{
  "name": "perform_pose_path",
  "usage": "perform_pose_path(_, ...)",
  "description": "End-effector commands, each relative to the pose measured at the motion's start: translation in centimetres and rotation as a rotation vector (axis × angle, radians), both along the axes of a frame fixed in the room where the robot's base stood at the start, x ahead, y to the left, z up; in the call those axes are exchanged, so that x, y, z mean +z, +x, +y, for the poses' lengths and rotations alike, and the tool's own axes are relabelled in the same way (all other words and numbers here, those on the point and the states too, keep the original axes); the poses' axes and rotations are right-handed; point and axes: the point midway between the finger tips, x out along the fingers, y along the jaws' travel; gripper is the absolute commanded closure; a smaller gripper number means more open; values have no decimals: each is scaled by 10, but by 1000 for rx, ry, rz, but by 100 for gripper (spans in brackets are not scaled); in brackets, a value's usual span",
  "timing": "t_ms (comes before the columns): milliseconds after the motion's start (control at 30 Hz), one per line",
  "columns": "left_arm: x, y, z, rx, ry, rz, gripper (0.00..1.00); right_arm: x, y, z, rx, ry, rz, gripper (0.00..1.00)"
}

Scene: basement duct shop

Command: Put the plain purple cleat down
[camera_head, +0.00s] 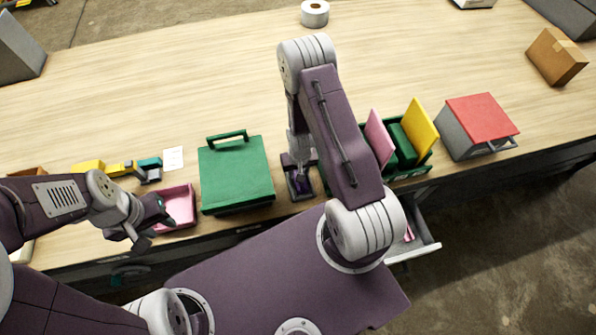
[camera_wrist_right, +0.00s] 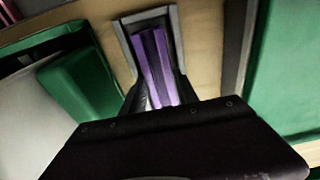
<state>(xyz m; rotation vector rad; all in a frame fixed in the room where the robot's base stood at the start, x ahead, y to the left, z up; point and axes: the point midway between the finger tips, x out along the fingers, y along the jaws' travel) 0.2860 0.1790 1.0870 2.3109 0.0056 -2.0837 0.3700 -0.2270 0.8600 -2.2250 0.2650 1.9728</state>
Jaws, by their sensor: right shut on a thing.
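The purple cleat (camera_wrist_right: 152,62) shows in the right wrist view as long purple strips between the dark fingers of my right gripper (camera_wrist_right: 155,95), which is shut on it. In the head view, the right gripper (camera_head: 299,180) points down just right of the green lidded box, with a bit of purple at its tips. A small grey-rimmed holder (camera_wrist_right: 121,38) surrounds the cleat's far end in the wrist view; I cannot tell whether the cleat touches its floor. My left gripper (camera_head: 150,216) is open and empty, beside the pink tray (camera_head: 179,207).
The green lidded box (camera_head: 236,172) stands left of the right gripper. A green rack (camera_head: 421,168) with pink and yellow panels stands right. Further right is a red-topped grey box (camera_head: 482,116). An open drawer (camera_head: 415,247) juts out below the bench edge.

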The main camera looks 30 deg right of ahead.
Motion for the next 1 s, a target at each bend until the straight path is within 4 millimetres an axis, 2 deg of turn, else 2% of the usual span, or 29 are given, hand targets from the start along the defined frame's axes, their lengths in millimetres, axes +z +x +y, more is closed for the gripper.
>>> perform_pose_path(367, -4, 0, 0, 0, 0, 0, 64, -7, 0, 0, 0, 0, -1, 100)
perform_pose_path(400, -4, 0, 0, 0, 0, 0, 64, -7, 0, 0, 0, 0, -1, 61)
perform_pose_path(467, -3, 0, 0, 0, 0, 0, 64, -6, 0, 0, 0, 0, -1, 45)
perform_pose_path(500, -3, 0, 0, 0, 0, 0, 64, -6, 0, 0, 0, 0, -1, 42)
perform_pose_path(767, -2, 0, 0, 0, 0, 0, 64, -5, 0, 0, 0, 0, -1, 42)
perform_pose_path(900, 0, 0, 0, 0, 0, 0, 64, 3, 0, 0, 1, -1, -3, 42)
perform_pose_path(1000, -2, 0, 0, 0, 0, 0, 64, 20, -1, 0, 2, 0, -5, 42)
